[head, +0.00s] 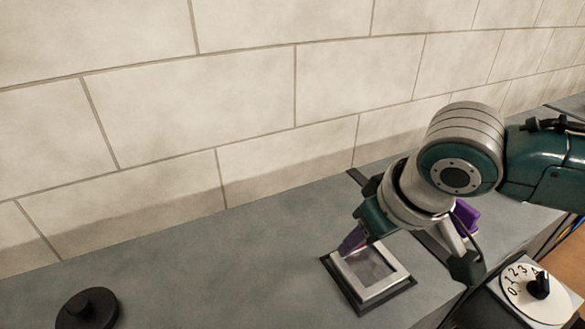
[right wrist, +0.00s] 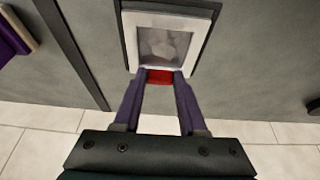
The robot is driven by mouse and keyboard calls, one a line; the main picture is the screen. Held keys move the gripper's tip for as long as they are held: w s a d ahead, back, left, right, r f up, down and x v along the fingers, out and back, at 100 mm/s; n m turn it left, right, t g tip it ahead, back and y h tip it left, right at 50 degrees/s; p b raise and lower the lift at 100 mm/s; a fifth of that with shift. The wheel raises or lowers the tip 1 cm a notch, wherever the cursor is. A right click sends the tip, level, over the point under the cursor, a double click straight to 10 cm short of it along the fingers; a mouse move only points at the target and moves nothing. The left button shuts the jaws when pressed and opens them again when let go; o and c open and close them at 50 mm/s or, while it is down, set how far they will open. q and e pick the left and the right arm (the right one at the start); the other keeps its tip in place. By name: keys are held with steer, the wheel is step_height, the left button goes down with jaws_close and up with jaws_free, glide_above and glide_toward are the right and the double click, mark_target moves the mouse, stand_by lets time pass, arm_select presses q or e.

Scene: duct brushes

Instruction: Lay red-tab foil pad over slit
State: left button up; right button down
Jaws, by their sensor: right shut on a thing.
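The foil pad is a pale square frame (head: 395,281) with a grey, blotchy middle. In the right wrist view the pad (right wrist: 166,14) has a red tab (right wrist: 158,77) at its near edge. My right gripper (right wrist: 159,73) is shut on this tab with its purple fingers. In the head view the right gripper (head: 350,246) reaches down to the pad's far left edge. The pad is within a dark square border (head: 378,304) on the grey duct top, on or just above it; I cannot tell if they touch. No slit shows. My left gripper is not in view.
A black round knob (head: 88,308) is at the lower left of the grey surface (head: 230,275). A white numbered dial (head: 535,290) is at the lower right. A purple object (head: 466,214) lies partly behind my right arm. A block wall (head: 190,110) runs along the back.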

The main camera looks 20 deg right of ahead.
steer(key=shift+c, duration=1.9)
jaws_free()
